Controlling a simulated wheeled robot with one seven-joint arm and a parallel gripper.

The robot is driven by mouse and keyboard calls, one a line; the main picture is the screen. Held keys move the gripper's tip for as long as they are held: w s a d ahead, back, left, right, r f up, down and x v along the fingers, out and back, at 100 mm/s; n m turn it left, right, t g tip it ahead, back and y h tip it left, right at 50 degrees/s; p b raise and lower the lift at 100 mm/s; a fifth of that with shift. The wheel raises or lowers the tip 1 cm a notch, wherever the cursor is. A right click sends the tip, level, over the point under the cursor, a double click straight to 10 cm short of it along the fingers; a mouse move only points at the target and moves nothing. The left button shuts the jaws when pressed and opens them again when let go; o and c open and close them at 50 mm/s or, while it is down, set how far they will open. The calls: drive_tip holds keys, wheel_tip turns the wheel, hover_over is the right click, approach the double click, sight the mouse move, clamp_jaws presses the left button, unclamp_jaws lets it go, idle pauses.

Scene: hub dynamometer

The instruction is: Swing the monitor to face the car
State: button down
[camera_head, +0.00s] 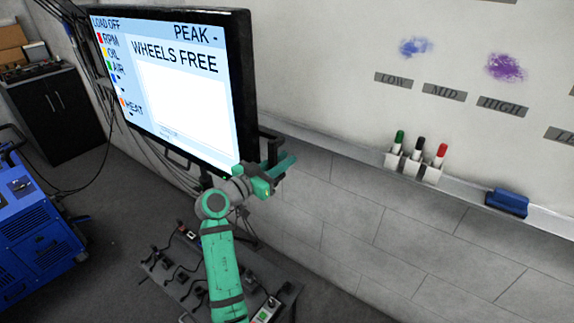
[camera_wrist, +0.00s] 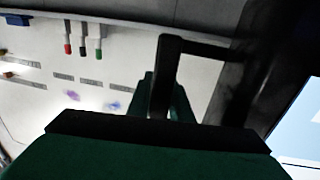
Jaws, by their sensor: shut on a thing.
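The monitor (camera_head: 185,82) is a large black-framed screen at the upper left of the head view, reading "WHEELS FREE". A black handle (camera_head: 268,134) stands out from its right edge. My gripper (camera_head: 277,172) is at that handle, beside the monitor's lower right corner. In the wrist view the handle (camera_wrist: 163,75) runs between my green fingers (camera_wrist: 165,100), which are shut on it. A sliver of the lit screen (camera_wrist: 305,125) shows at the right of the wrist view. The car is not in view.
A whiteboard ledge (camera_head: 465,193) with several markers (camera_head: 419,160) and a blue eraser (camera_head: 507,203) runs along the wall at right. A bench with switches (camera_head: 185,280) stands below the monitor. A blue machine (camera_head: 38,225) and a dark cabinet (camera_head: 55,112) stand at left.

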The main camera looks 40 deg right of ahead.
drive_tip(key=shift+w+a+r+t, duration=0.1)
drive_tip(key=shift+w+a+t, duration=0.25)
drive_tip(key=shift+w, duration=0.1)
drive_tip(key=c, duration=1.6)
unclamp_jaws()
drive_tip(key=shift+c, duration=0.2)
drive_tip(key=shift+s+d, duration=0.1)
drive_tip(key=v, duration=1.1)
drive_tip(key=shift+w, duration=0.25)
